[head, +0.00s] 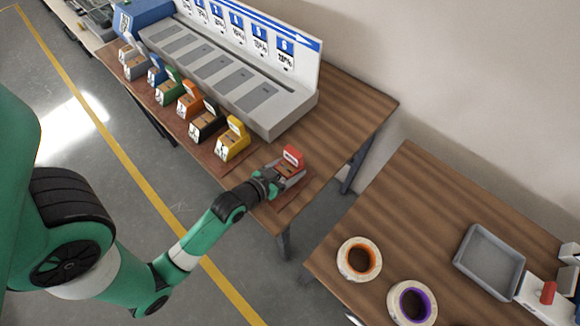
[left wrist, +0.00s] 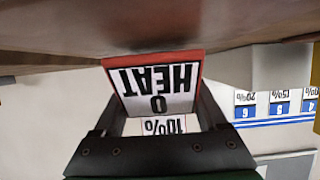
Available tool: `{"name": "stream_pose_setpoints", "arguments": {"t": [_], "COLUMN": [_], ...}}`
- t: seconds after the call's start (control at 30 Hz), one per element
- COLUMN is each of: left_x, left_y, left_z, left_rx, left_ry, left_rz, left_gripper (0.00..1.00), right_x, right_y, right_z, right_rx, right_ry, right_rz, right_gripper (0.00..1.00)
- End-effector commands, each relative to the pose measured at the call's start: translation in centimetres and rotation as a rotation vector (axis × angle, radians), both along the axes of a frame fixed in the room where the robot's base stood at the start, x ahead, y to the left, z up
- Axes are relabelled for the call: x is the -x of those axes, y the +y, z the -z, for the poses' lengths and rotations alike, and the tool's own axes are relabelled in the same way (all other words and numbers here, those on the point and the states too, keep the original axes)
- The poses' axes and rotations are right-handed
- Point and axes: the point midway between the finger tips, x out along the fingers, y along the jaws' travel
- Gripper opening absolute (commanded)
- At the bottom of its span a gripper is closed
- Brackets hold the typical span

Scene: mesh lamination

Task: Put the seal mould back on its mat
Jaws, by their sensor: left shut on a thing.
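The seal mould (head: 293,156), a red-topped block, is at the near right end of the long wooden table. My right gripper is not in view.
A yellow mould (head: 233,140) and several other coloured moulds stand in a row to the left. Behind them is a grey machine (head: 215,72) with a sign board. A second table (head: 375,215) holds two tape rolls and a grey tray (head: 489,262).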

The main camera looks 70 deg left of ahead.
Motion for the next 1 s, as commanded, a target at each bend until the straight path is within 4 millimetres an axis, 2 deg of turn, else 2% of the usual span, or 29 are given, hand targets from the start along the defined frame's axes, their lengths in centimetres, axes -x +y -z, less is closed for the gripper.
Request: {"name": "stream_pose_setpoints", "arguments": {"t": [0.23, 0.27, 0.4, 0.63, 0.77, 0.87, 1.0], "left_x": [0.0, 0.0, 0.1, 0.1, 0.1, 1.5, 4.5], "left_y": [0.0, 0.0, 0.0, 0.0, 0.0, -0.8, -2.3], "left_z": [0.5, 0.6, 0.8, 0.9, -0.4, -1.1, -2.7], "left_rx": [0.000, 0.001, 0.002, 0.002, 0.001, 0.004, 0.004], "left_ry": [-0.001, 0.003, 0.005, 0.008, 0.007, 0.009, 0.009], "left_rz": [0.000, 0.000, 0.000, 0.000, 0.000, -0.001, -0.001], "left_gripper": [0.00, 0.77, 1.00, 1.00, 1.00, 1.00, 1.00], "right_x": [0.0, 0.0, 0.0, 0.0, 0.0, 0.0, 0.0], "right_y": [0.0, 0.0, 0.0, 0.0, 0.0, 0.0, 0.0], "right_z": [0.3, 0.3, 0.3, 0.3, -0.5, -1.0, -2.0], "right_rx": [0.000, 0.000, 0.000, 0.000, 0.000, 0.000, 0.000], "right_ry": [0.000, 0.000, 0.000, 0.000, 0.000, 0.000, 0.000], "right_rz": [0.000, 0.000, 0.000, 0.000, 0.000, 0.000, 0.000], "right_gripper": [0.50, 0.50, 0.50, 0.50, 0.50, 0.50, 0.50]}}
